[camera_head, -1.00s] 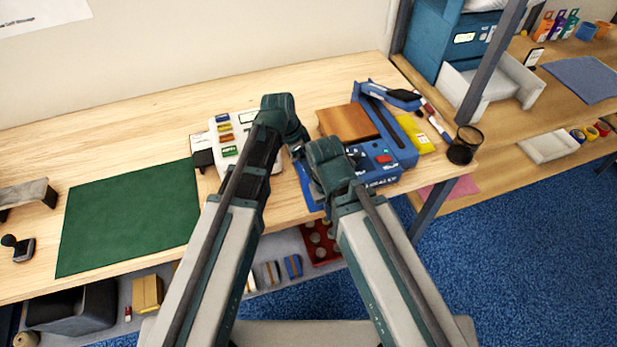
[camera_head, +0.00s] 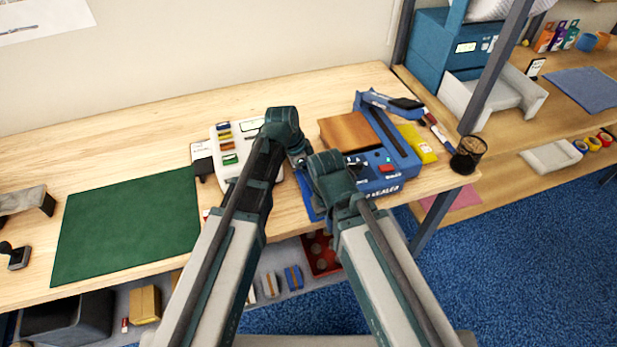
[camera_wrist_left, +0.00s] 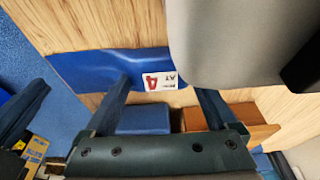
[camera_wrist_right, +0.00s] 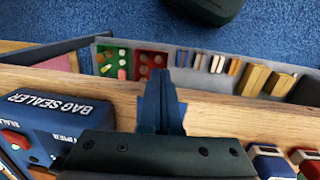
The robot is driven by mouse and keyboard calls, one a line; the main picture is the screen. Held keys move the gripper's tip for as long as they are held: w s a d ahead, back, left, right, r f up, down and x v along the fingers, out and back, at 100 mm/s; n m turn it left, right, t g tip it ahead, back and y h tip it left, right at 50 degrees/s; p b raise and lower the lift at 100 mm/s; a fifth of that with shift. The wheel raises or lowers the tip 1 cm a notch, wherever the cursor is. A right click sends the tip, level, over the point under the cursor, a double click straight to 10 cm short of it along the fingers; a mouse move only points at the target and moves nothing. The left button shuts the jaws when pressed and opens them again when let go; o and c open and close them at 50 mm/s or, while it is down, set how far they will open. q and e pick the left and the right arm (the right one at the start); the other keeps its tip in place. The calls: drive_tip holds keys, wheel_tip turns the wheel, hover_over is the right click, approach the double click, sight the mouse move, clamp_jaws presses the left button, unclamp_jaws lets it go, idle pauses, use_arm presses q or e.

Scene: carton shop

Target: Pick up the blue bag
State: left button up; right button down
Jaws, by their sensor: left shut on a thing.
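The blue bag (camera_wrist_left: 85,68), flat with a white label bearing a red 4, lies over the wooden bench in the left wrist view. In the head view only a blue strip (camera_head: 311,203) of it shows between my arms. My left gripper (camera_wrist_left: 165,88) has its two fingers at the bag, one on each side of the label, and is shut on it. I cannot tell whether the bag is clear of the bench. My right gripper (camera_wrist_right: 163,85) is shut and empty, with its fingers together over the bench's front edge.
A blue bag sealer (camera_head: 385,178) stands right of my grippers, with a brown block (camera_head: 347,131) beside it. A white device (camera_head: 232,150) and a green mat (camera_head: 125,225) lie left. A black cup (camera_head: 468,155) stands at the bench's right end. Below is a shelf with a red tray (camera_wrist_right: 152,64).

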use_arm(q)
drive_tip(key=shift+r, duration=0.1)
wheel_tip(320, 180, up, 9)
drive_tip(key=p, duration=0.9)
